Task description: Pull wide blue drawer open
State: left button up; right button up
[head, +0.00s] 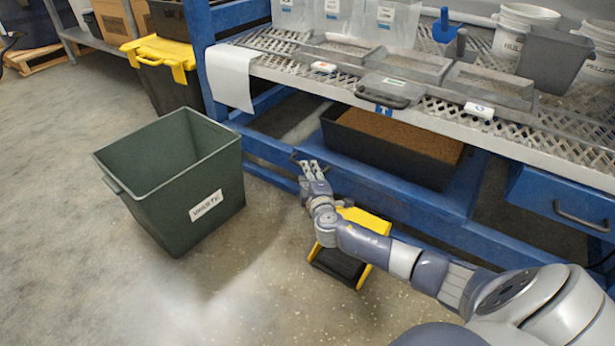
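A blue drawer (540,190) with a dark bar handle (581,217) sits under the bench top at the right edge of the head view. Its right end is cut off by the frame, and its front looks in line with the bench frame. My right arm comes in from the lower right. Its gripper (311,168) is near the lower blue rail, well to the left of the drawer and apart from its handle. Its fingers look apart with nothing between them, though they are small in view. My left gripper is not in view.
A dark green bin labelled waste (185,165) stands on the floor at left. A yellow and black step stool (365,222) is beneath my forearm. A black tray of brown substrate (395,138) is under the perforated bench top (545,135). Floor at lower left is clear.

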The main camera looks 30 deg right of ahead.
jog(key=shift+b+x, duration=0.4)
jog(key=shift+x, duration=0.9)
grip_shut()
jog(key=shift+s+a, duration=0.1)
jog(key=shift+a, duration=0.05)
